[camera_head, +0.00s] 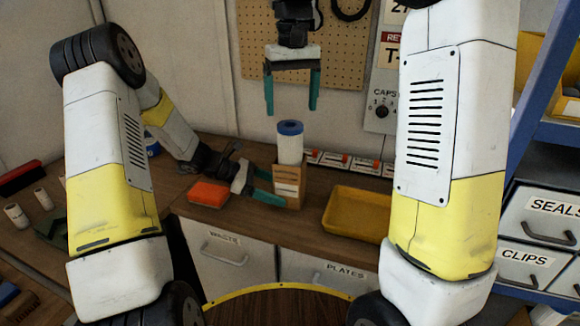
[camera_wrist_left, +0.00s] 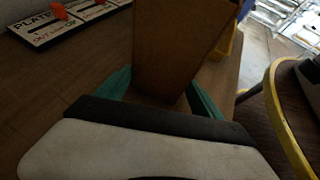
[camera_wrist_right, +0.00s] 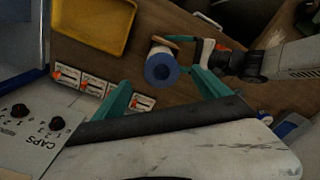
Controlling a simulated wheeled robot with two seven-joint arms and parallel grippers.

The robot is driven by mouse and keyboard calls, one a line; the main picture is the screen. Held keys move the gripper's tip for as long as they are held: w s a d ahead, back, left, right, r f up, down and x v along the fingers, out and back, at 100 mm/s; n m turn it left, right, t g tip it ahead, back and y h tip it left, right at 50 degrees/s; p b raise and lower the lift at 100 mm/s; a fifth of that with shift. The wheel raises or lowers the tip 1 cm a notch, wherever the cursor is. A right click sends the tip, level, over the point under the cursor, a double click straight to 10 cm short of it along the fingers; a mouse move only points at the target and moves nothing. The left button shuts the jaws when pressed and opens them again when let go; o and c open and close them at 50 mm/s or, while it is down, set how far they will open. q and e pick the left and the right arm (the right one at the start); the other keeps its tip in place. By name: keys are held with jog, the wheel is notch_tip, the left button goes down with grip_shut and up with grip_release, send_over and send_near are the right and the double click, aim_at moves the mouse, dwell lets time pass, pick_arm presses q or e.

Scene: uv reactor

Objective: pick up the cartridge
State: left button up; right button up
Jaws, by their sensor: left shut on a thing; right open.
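The cartridge (camera_head: 290,143), a white cylinder with a blue top, stands upright in an open brown cardboard box (camera_head: 289,187) on the bench. In the right wrist view I look down on the blue end of the cartridge (camera_wrist_right: 161,68). My left gripper (camera_head: 276,187) is shut on the box low down, and the box (camera_wrist_left: 178,45) fills the space between its fingers in the left wrist view. My right gripper (camera_head: 291,106) is open and empty, pointing down above the cartridge. The cartridge's lower part is hidden in the box.
A yellow tray (camera_head: 338,228) lies right of the box, an orange block (camera_head: 208,194) left of it. Labelled cards (camera_head: 337,161) line the back of the bench. A pegboard wall (camera_head: 255,60) and a CAPS switch panel (camera_head: 381,108) stand behind. Drawers are below.

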aim_at(289, 124)
jog(key=shift+w+a+f, duration=0.25)
notch_tip(289, 124, down, 7)
jog(key=shift+r, duration=0.2)
jog(key=shift+f, duration=2.65)
grip_shut()
